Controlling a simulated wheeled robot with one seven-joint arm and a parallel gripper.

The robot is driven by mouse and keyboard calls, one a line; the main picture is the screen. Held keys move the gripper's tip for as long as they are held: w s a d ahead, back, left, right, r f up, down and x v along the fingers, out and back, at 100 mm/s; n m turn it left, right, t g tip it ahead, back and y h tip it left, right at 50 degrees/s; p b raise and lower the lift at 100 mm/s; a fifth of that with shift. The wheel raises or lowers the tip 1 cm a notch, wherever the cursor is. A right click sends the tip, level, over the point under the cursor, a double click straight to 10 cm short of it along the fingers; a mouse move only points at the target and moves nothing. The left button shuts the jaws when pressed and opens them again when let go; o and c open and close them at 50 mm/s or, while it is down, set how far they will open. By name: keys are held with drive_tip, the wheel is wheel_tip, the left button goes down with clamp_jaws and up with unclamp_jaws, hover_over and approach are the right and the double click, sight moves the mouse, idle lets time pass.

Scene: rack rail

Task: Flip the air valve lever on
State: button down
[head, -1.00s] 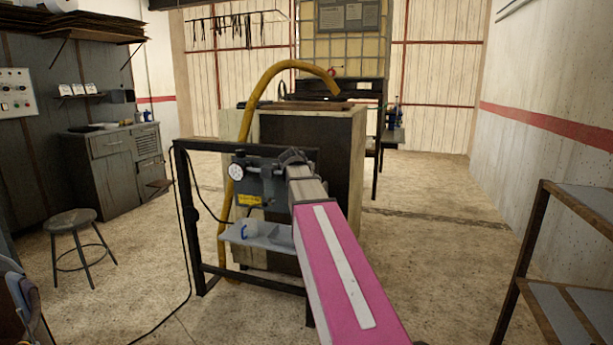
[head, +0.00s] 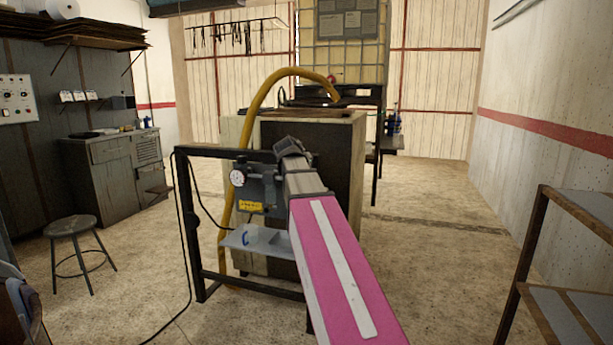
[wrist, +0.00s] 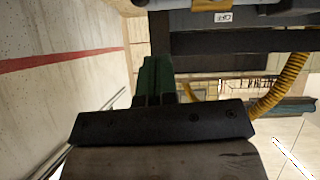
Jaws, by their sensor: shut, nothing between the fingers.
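The air valve unit (head: 258,186) is a dark box with a white round gauge (head: 237,177) and a yellow label (head: 250,206), mounted on a black metal frame (head: 185,215). My gripper (head: 288,147) is at the box's upper right, near the frame's top bar. In the wrist view my gripper (wrist: 155,72) shows green fingers together, with nothing between them. A dark body with a small white label (wrist: 222,18) is beyond them at the top of that view. I cannot make out the lever; my gripper and arm cover the box's right side.
A grey tray (head: 262,241) with a blue item sits below the valve box. A yellow hose (head: 255,105) arches behind it, beside a cabinet (head: 330,120). A stool (head: 72,225) stands left and a shelf rack (head: 570,225) right. The floor between is open.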

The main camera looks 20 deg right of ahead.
drive_tip(key=v, duration=0.5)
drive_tip(key=shift+d, duration=0.1)
drive_tip(key=s+a+f+n+g+y, duration=0.1)
drive_tip(key=s+a+f, duration=0.1)
drive_tip(key=f, duration=0.7)
drive_tip(key=s+a+f+n+g+y, duration=0.2)
drive_tip(key=f, duration=0.8)
drive_tip(key=s+a+f+n+g+y, duration=0.1)
drive_tip(key=s+a+f, duration=0.15)
drive_tip(key=f, duration=0.65)
drive_tip(key=s+a+f+n+g+y, duration=0.1)
drive_tip(key=s+a+f+g, duration=0.1)
drive_tip(key=s+f, duration=0.5)
drive_tip(key=s+a+f+n+g+y, duration=0.1)
drive_tip(key=s+a+f+g+y, duration=0.1)
drive_tip(key=s+f, duration=0.5)
wheel_tip(320, 180, down, 5)
drive_tip(key=shift+s+a+f+n+g, duration=0.25)
drive_tip(key=shift+s+a+n+g, duration=0.05)
drive_tip(key=shift+a+g, duration=0.1)
